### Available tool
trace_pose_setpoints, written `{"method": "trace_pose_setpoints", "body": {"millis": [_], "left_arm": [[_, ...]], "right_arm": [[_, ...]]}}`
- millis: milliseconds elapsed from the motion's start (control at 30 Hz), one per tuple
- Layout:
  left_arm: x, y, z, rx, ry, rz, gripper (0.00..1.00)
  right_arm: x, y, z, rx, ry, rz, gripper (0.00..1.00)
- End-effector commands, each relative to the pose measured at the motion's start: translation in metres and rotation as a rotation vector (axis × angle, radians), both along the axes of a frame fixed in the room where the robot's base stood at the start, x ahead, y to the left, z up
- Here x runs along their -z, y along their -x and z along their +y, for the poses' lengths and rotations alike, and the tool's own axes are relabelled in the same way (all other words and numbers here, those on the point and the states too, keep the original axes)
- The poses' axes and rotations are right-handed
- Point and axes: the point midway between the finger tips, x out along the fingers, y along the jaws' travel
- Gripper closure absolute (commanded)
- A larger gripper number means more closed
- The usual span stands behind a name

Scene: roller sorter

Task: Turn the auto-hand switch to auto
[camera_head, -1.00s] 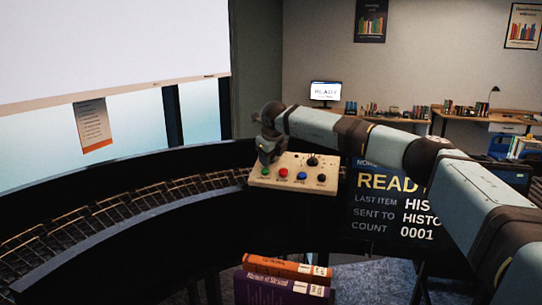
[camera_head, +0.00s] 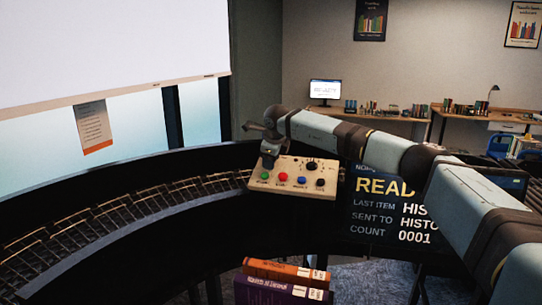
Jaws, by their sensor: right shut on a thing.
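The control panel (camera_head: 294,190) is a beige box with green, red and blue buttons along its front. A black knob (camera_head: 311,166) sits at its back right and another dark control at its front right. My right gripper (camera_head: 268,162) reaches down to the panel's back left corner, behind the green button. It is shut on a small control there, which I take for the auto-hand switch; the fingers hide it, so its setting and label cannot be read. My left gripper is not in view.
A curved roller conveyor (camera_head: 120,208) runs along the left to the panel. A dark display (camera_head: 390,215) stands right of the panel, partly behind my right arm. Orange and purple books (camera_head: 286,272) lie in front, below the panel.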

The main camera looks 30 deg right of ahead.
Motion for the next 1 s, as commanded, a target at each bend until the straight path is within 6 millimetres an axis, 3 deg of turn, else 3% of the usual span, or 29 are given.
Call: {"method": "trace_pose_setpoints", "body": {"millis": [500, 1000], "left_arm": [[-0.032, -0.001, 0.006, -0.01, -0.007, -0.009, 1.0], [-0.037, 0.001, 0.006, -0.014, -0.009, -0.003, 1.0]], "right_arm": [[-0.003, -0.002, -0.001, -0.418, 0.099, 0.116, 0.81], [-0.001, -0.003, -0.001, -0.592, 0.139, 0.164, 0.81]]}}
